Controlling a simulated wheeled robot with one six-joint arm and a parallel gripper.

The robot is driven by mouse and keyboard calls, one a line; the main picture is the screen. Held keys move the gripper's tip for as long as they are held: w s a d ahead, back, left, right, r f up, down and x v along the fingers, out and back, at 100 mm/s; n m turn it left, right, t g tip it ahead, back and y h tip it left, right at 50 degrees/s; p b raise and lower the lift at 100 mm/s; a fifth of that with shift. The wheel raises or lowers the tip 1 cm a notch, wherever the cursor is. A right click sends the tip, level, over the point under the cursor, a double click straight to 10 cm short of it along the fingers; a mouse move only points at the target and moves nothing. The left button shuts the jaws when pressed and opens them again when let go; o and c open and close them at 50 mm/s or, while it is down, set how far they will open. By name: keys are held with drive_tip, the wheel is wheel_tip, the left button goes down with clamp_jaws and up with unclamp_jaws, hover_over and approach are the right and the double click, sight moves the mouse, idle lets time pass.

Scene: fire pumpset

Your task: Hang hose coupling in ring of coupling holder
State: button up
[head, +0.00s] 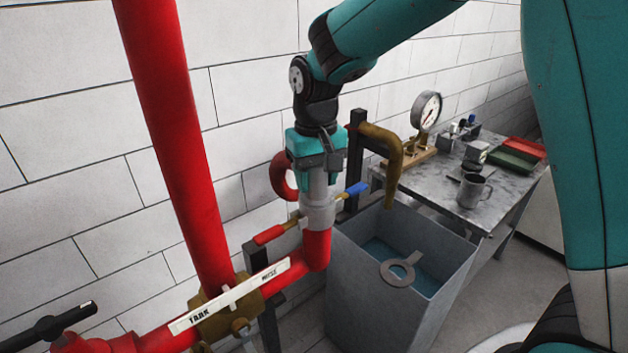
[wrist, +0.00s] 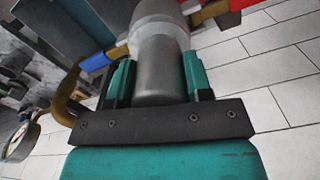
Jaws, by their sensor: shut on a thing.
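The hose coupling (head: 319,204) is a grey, stepped cylinder standing upright at the top of the red pipe's elbow (head: 317,250). My gripper (head: 317,176) comes down from above and is shut on its narrower upper part. In the wrist view, the teal fingers (wrist: 158,82) sit on both sides of the grey coupling (wrist: 157,60). Its lower end meets the pipe outlet; whether it is locked on is unclear. The coupling holder (head: 399,270) is a flat grey ring with an arm at the tank's edge, right of and below my gripper; its ring looks empty.
A blue lever (head: 356,189) and a red lever (head: 269,235) flank the coupling. A brown bent pipe (head: 395,165) on a dark post stands close on the right, above the open grey water tank (head: 345,285). A metal table (head: 430,185) holds a gauge (head: 427,110) and mug (head: 474,191).

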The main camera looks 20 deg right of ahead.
wheel_tip(320, 180, up, 10)
drive_tip(key=shift+r+b, duration=0.1)
drive_tip(key=shift+b, duration=0.95)
wheel_tip(320, 180, up, 6)
drive_tip(key=p, duration=0.5)
drive_tip(key=shift+p, duration=0.3)
